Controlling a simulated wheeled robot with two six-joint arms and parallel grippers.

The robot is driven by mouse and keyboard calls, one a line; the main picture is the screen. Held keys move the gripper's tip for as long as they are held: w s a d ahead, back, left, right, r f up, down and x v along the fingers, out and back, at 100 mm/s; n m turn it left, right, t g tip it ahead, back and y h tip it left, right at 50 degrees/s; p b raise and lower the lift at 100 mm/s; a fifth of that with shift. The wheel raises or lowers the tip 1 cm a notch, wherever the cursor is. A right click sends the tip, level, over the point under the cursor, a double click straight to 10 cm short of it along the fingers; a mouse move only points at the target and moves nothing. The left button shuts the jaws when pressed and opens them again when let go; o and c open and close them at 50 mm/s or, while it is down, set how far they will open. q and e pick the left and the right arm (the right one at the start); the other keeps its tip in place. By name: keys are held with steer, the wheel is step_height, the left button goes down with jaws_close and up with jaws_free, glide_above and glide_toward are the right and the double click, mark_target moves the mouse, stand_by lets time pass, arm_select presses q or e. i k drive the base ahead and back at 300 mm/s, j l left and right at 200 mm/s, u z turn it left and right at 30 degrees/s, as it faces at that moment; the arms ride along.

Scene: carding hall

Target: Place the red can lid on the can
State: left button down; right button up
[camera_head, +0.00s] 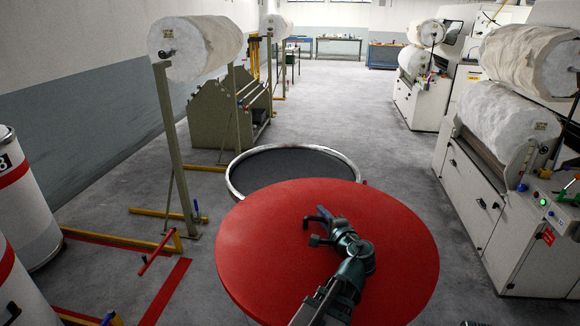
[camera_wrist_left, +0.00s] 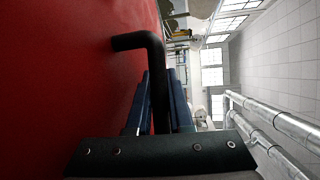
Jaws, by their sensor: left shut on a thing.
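The red can lid (camera_head: 262,245) is a large flat disc in the lower middle of the head view. My left gripper (camera_head: 322,226) is above it and shut on its handle. In the left wrist view a black bent handle (camera_wrist_left: 157,75) lies between the blue fingers of my left gripper (camera_wrist_left: 160,100), with the red lid face (camera_wrist_left: 70,80) beside it. The can (camera_head: 232,181) has a pale metal rim and a dark inside. It is beyond the lid, and the lid hides its near rim. The gap between lid and can cannot be judged.
White drums with red bands (camera_head: 25,215) stand at the left edge. Green stands (camera_head: 172,140) hold a fibre roll (camera_head: 195,47), with yellow floor bars (camera_head: 120,240) near them. Carding machines (camera_head: 500,215) line the right. The grey floor (camera_head: 330,110) beyond the can is clear.

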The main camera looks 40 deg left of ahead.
mark_target(295, 175)
steer(key=i+j, duration=0.15)
steer(key=j, duration=0.2)
steer(key=i+j, duration=0.15)
steer(key=j, duration=0.25)
steer(key=i+j, duration=0.15)
steer(key=j, duration=0.2)
steer(key=i+j, duration=0.15)
steer(key=j, duration=0.25)
steer(key=i+j, duration=0.15)
steer(key=j, duration=0.2)
